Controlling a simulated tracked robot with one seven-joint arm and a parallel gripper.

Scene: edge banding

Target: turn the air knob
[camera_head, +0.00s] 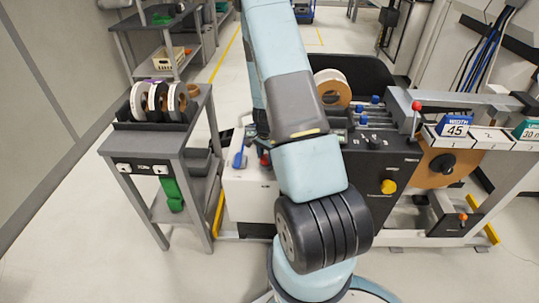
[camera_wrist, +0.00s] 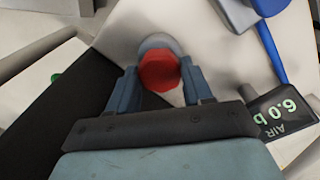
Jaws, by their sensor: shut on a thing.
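The air knob is a red, faceted knob (camera_wrist: 158,70) on a grey round base, in the middle of the wrist view. My gripper (camera_wrist: 160,82) has its two blue-grey fingers on either side of the knob and is shut on it. The small air display (camera_wrist: 284,114) at the right reads "6.0 b" and "AIR". In the head view a small red part (camera_head: 265,160) shows just left of my arm, on the white front of the machine (camera_head: 247,196).
A blue lever (camera_head: 238,158) stands close to the left of the red part; a blue piece (camera_wrist: 270,45) shows at the wrist view's upper right. A grey cart (camera_head: 160,142) with several tape rolls stands at the left.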

